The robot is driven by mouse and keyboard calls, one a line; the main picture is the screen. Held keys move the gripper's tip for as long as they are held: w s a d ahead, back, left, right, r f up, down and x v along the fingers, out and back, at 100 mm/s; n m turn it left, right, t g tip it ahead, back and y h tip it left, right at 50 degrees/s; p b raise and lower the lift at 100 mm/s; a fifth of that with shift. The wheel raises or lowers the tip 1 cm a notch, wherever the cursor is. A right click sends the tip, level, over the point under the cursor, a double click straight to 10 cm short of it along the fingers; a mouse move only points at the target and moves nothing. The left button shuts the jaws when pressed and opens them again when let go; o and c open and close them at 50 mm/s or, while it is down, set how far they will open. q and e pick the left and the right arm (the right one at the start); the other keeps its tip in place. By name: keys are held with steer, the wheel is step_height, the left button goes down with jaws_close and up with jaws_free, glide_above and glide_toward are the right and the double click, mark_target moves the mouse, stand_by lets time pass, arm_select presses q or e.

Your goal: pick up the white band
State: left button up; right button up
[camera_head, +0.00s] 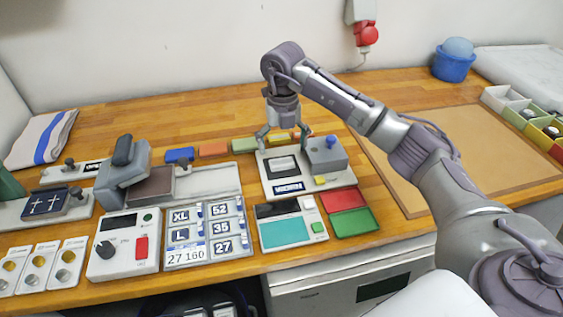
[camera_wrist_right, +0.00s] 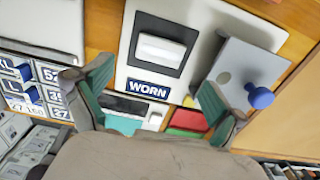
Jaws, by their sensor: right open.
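A white band-like piece (camera_wrist_right: 160,50) lies in a dark recess of a pale device labelled "WORN" (camera_wrist_right: 148,89). In the head view the recess shows a small light piece (camera_head: 283,166), but I cannot tell for sure that it is the white band. My right gripper (camera_head: 283,138) is open above the back of the device (camera_head: 310,183), pointing down. In the right wrist view its two green-padded fingers (camera_wrist_right: 152,90) are spread wide with nothing between them. My left gripper is not in view.
A grey block with a blue knob (camera_head: 327,155) stands on the device's right side. Red (camera_head: 343,198) and green (camera_head: 354,222) pads lie in front. Several coloured blocks, such as an orange one (camera_head: 213,149), line the back. A brown mat (camera_head: 450,150) at right is mostly clear.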

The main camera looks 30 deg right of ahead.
mark_target(282, 163)
steer(key=shift+f, duration=0.3)
step_height(282, 163, down, 4)
steer(key=shift+f+p, duration=0.15)
steer(key=shift+p, duration=0.75)
steer(key=shift+w+f, duration=0.1)
steer(key=shift+f, duration=0.1)
steer(key=shift+c, duration=0.9)
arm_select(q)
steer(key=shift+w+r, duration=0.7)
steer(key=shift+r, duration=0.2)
arm_select(e)
steer(key=c, duration=0.8)
steer(key=shift+r, duration=0.1)
